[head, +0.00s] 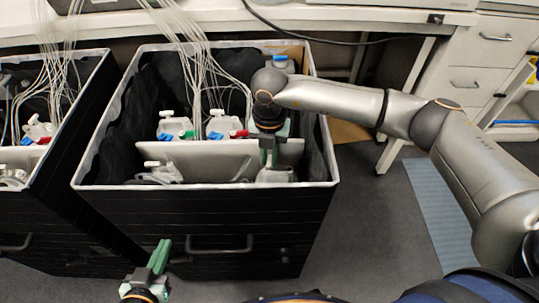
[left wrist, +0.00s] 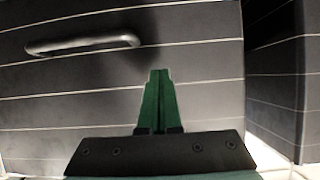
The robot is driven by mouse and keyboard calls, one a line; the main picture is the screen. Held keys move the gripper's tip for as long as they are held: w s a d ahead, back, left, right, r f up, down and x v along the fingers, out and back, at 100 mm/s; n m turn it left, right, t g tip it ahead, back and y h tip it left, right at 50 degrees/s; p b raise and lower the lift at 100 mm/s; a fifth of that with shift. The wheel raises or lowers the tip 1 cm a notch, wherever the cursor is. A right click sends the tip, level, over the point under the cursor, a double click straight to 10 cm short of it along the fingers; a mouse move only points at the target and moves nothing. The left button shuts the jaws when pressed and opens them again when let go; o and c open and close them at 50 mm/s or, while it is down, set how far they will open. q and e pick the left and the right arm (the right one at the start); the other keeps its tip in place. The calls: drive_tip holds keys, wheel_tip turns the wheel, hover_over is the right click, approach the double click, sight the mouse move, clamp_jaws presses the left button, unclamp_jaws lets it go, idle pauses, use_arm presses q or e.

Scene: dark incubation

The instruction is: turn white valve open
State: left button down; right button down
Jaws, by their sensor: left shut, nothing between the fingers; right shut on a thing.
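Inside the open black bin (head: 205,187), white valves top several bottles: one at the back left (head: 166,114), one beside it (head: 216,112) and one at the front left (head: 152,164). My right gripper (head: 266,163) reaches down into the bin's right side, shut at the top of a whitish bottle (head: 276,175). It seems to hold that bottle's white valve, which the fingers mostly hide; its turn angle cannot be told. My left gripper (head: 160,257) is shut and empty, low in front of the bin. Its green fingers also show in the left wrist view (left wrist: 159,78).
A white divider panel (head: 205,158) stands across the bin between front and back bottles. Thin white tubes hang into the bin from above. A second bin (head: 45,215) stands at left. Handles (head: 219,246) protrude from the fronts. Open floor lies at right, below white drawers (head: 485,65).

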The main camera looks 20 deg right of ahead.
sight(269, 160)
drive_tip(key=shift+n, duration=0.7)
use_arm(q)
drive_tip(key=shift+w+r, duration=0.2)
drive_tip(key=shift+r, duration=0.25)
use_arm(e)
drive_tip(key=c, duration=0.8)
unclamp_jaws()
drive_tip(key=shift+c, duration=0.2)
drive_tip(key=shift+r, duration=0.1)
drive_tip(key=shift+r, duration=0.35)
wheel_tip(269, 160, up, 7)
drive_tip(key=shift+f+p, duration=0.2)
drive_tip(key=shift+p, duration=0.4)
use_arm(q)
drive_tip(key=s+f+g, duration=0.3)
drive_tip(key=s+f, duration=0.1)
drive_tip(key=f, duration=0.2)
drive_tip(key=shift+s+d+n+p, duration=0.2)
drive_tip(key=shift+s+n+p, duration=0.1)
drive_tip(key=shift+s, duration=0.1)
use_arm(e)
drive_tip(key=shift+r, duration=2.55)
